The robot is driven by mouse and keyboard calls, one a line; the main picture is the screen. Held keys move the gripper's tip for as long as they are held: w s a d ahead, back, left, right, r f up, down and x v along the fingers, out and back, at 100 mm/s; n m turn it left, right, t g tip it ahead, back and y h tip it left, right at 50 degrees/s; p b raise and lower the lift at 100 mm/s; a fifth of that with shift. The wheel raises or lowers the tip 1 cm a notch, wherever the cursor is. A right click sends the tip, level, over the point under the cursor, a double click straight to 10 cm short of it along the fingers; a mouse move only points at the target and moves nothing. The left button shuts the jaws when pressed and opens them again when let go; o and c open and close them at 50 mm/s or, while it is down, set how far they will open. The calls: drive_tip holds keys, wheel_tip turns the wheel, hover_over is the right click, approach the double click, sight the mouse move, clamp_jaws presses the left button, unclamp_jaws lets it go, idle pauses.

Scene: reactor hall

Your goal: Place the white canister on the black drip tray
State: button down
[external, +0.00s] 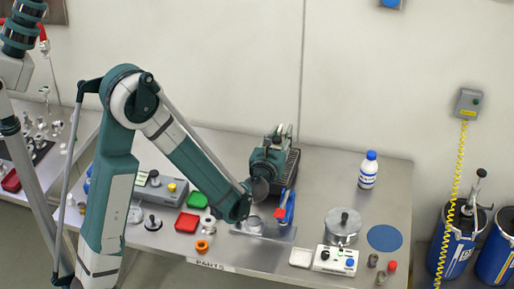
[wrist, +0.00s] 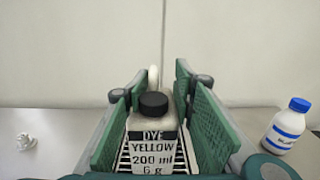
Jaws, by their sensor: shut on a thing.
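The white canister (wrist: 153,130) has a black cap and a label reading "DYE YELLOW 200 ml". In the wrist view it sits upright between the two green fingers of my gripper (wrist: 160,108), which is shut on it. In the external view my gripper (external: 270,160) is over the back middle of the table and hides the canister. The black drip tray (external: 293,160) is a dark slatted piece just behind and right of my gripper. Dark slats (wrist: 182,158) also show around the canister in the wrist view. Whether the canister's base touches the tray is hidden.
A white bottle with a blue cap (external: 368,170) stands to the right. A metal pot (external: 342,226), a blue disc (external: 384,238) and a button box (external: 334,260) lie nearer the front. A blue-and-red tool (external: 287,208) is close to my gripper. Red and green trays sit left.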

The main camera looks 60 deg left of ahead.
drive_tip(key=shift+f, duration=0.15)
drive_tip(key=c, duration=1.9)
unclamp_jaws()
drive_tip(key=shift+r, duration=0.2)
drive_tip(key=v, duration=1.2)
drive_tip(key=shift+p, duration=0.4)
drive_tip(key=shift+s, duration=0.1)
